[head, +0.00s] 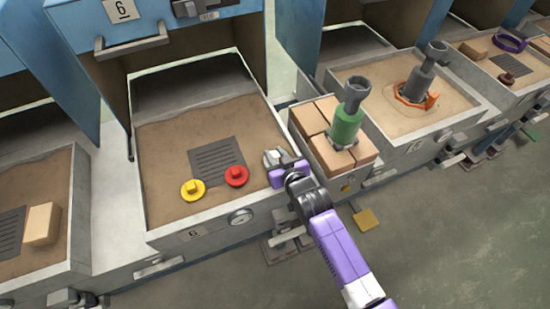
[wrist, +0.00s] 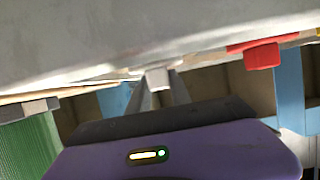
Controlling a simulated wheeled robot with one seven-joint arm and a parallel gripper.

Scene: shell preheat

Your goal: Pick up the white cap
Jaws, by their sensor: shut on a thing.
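My gripper (head: 278,163) is at the front right corner of the sand tray marked 6 in the head view. In the wrist view its two fingers (wrist: 159,90) are shut on the small pale knob of the white cap (wrist: 158,76). A broad pale surface fills the top of that view and seems to be the cap's disc, seen close up. In the head view the cap is mostly hidden by the gripper and hard to make out.
A red cap (head: 236,176) and a yellow cap (head: 193,190) lie on the sand by a dark grate (head: 217,160). A green cylinder with a grey top (head: 347,120) stands on bricks (head: 310,120) to the right. Blue panels flank the tray.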

